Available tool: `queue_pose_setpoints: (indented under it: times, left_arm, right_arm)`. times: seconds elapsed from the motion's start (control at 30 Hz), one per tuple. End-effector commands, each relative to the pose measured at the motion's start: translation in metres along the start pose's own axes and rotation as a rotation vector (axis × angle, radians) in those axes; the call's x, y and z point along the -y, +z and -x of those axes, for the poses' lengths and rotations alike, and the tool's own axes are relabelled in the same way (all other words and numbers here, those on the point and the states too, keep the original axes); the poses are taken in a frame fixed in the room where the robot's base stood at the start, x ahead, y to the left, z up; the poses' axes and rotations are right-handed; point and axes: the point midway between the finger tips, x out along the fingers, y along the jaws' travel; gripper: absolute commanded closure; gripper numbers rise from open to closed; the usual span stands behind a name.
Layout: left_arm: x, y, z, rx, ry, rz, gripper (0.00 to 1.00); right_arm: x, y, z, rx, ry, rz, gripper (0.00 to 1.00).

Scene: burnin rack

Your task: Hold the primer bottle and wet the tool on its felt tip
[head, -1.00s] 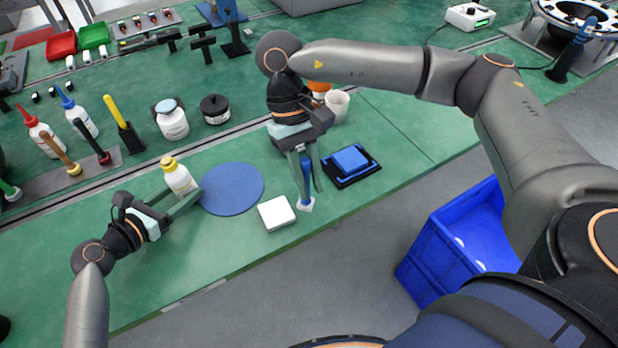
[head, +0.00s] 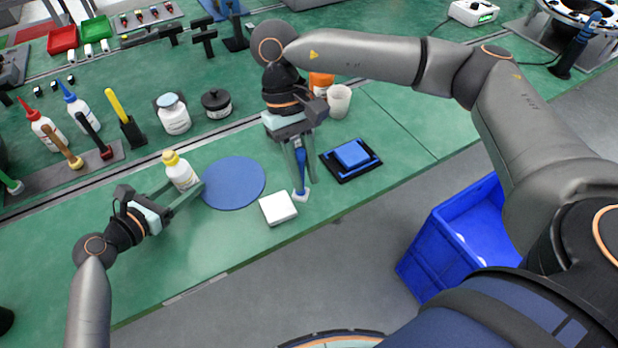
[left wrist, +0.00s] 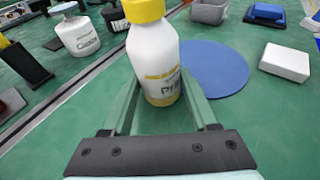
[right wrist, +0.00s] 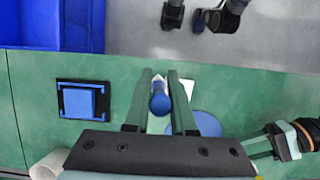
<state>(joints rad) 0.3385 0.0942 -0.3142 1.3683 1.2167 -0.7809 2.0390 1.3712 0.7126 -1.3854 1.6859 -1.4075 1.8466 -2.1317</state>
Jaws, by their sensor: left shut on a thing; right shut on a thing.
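The primer bottle (head: 181,172), white with a yellow cap, stands upright on the bench left of the round blue mat. It fills the middle of the left wrist view (left wrist: 156,60). My left gripper (head: 188,196) is shut on the bottle's sides, low near the bench. The tool (head: 301,168) has a blue handle and a pale, flared lower end. My right gripper (head: 303,152) is shut on its handle and holds it about upright; the handle's end shows in the right wrist view (right wrist: 160,102). The cap covers the bottle's top, so no felt tip shows.
The round blue mat (head: 233,183) lies between the grippers, with a white block (head: 278,208) by its right edge. A black tray with a blue pad (head: 351,155) is to the right. A white cup (head: 339,101) stands behind. Bottles and handled tools stand at the left.

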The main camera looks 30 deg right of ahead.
Motion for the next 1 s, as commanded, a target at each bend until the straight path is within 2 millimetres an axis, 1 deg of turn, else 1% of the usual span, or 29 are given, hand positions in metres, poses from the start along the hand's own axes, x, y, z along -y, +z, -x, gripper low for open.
queue_pose_setpoints:
  times: [0.17,0.3,0.4,0.5,0.6,0.7,0.8,0.87,1.0]
  left_arm:
    - [0.0,0.0,0.0,-0.001,0.001,0.0,0.72]
    - [0.0,0.0,0.0,-0.001,0.001,0.0,0.72]
    - [0.0,-0.001,0.0,-0.001,0.001,-0.001,0.72]
    - [-0.001,-0.001,0.0,-0.001,0.001,-0.001,0.72]
    - [-0.001,-0.001,0.0,-0.001,0.001,-0.001,0.72]
    - [-0.001,-0.001,0.0,-0.001,0.001,-0.001,0.72]
    - [-0.001,-0.001,0.0,-0.001,0.001,0.0,0.72]
    - [0.0,-0.001,0.0,-0.001,0.001,0.0,0.72]
    - [0.0,-0.001,0.0,-0.001,0.001,0.0,0.72]
  right_arm:
    - [0.044,-0.028,0.04,-0.135,0.002,0.006,1.0]
    - [0.093,-0.048,0.084,-0.276,0.003,0.005,1.0]
    - [0.126,-0.056,0.113,-0.37,0.003,0.005,1.0]
    - [0.155,-0.059,0.138,-0.45,0.001,0.004,1.0]
    - [0.177,-0.059,0.156,-0.51,0.0,0.003,1.0]
    - [0.19,-0.058,0.167,-0.548,-0.001,0.002,1.0]
    - [0.196,-0.058,0.171,-0.566,-0.002,0.002,1.0]
    - [0.198,-0.059,0.17,-0.57,-0.002,0.001,1.0]
    - [0.198,-0.063,0.159,-0.568,-0.001,0.001,1.0]
